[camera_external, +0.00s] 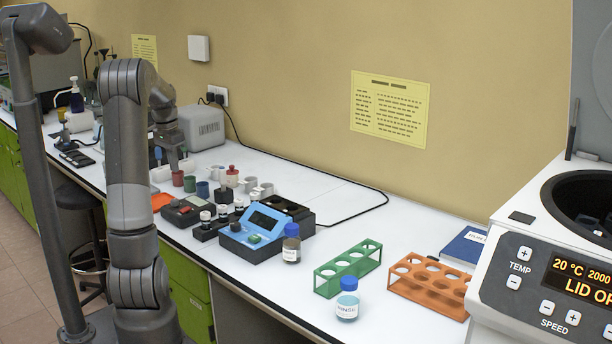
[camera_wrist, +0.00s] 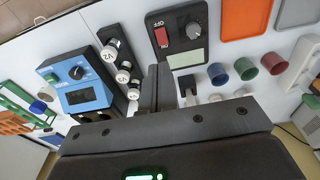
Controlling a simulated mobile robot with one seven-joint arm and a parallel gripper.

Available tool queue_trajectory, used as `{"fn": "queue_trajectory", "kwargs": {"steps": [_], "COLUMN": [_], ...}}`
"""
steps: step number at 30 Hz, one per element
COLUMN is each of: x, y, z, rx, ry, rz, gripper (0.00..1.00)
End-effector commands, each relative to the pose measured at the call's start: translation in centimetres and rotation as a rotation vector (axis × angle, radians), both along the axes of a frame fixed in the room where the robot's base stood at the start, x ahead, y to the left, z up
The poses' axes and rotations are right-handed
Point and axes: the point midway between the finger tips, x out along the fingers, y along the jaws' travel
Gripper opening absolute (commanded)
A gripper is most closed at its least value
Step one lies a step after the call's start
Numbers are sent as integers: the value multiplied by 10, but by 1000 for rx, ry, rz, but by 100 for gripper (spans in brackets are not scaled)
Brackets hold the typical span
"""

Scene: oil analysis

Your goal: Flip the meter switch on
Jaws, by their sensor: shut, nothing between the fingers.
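In the external view my gripper (camera_external: 174,164) hangs above the bench near small coloured cups.
A blue device (camera_external: 252,228) and a rack of white-capped vials (camera_wrist: 122,70) stand beside the meter. Cups in blue, green and red (camera_wrist: 273,64) stand on the other side. An orange tray (camera_wrist: 246,18) lies near.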

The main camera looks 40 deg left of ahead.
Motion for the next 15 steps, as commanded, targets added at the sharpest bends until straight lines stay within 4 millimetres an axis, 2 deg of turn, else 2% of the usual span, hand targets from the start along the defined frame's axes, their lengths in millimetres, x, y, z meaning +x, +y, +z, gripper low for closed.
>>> {"fn": "queue_trajectory", "kwargs": {"steps": [11, 15], "x": [-1, 10], "y": [0, 0], "z": [5, 7], "rx": [0, 3], "ry": [0, -37], "rz": [0, -1], "gripper": [0, 0]}}
